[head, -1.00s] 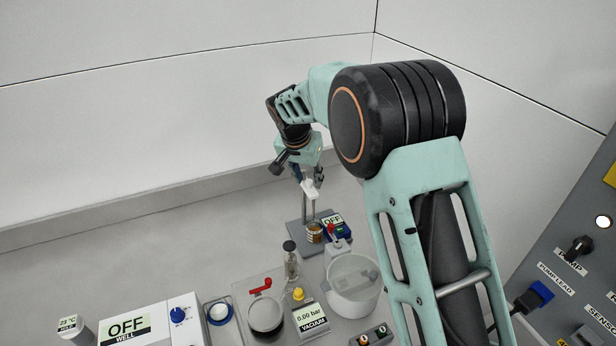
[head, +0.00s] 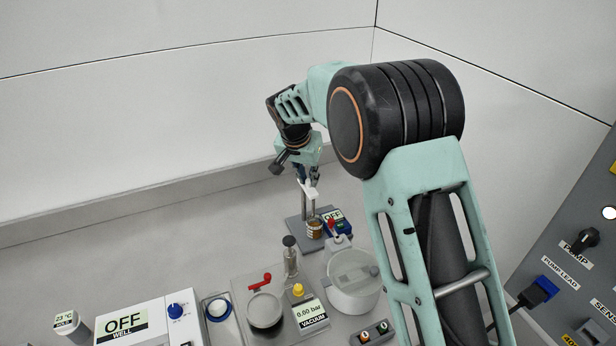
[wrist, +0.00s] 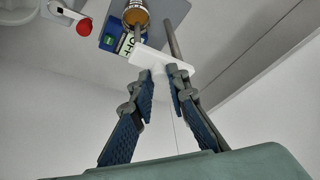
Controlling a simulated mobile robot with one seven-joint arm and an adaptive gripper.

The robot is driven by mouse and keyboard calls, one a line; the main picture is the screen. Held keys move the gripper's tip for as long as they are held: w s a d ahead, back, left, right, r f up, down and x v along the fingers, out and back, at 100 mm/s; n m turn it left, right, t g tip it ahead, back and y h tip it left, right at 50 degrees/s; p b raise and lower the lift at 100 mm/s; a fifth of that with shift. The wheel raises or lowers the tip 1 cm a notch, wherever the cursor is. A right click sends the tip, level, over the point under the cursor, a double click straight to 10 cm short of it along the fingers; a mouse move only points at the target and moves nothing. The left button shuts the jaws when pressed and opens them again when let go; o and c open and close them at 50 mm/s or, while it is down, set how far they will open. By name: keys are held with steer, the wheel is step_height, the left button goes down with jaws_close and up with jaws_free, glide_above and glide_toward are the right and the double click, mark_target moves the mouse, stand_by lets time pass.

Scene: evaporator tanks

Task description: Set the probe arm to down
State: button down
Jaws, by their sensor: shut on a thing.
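The probe arm is a white bar (wrist: 160,62) on the metal post (wrist: 173,42) of a small stand; it also shows in the head view (head: 309,191). My gripper (wrist: 163,78) is shut on the white bar, its blue pads on either side of a narrow part; it also shows in the head view (head: 311,179). A jar with amber contents (head: 314,228) stands on the grey stand base (head: 294,233) below the bar; it also shows in the wrist view (wrist: 136,15). The bar is above the jar. I cannot tell whether the probe tip is inside.
A blue box reading OFF (head: 335,220) stands beside the jar. Closer are a white lidded pot (head: 353,282), a vacuum gauge (head: 310,315), a red-handled vessel (head: 264,310) and a well unit (head: 130,325). A grey control panel (head: 570,270) is at right.

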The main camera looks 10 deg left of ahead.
mark_target(307, 190)
step_height(307, 190, down, 6)
steer(key=b, duration=0.4)
steer(key=shift+r, duration=0.25)
steer(key=c, duration=1.8)
jaws_free()
steer(key=shift+c, duration=0.2)
steer(key=v, duration=1.2)
steer(key=shift+r, duration=0.1)
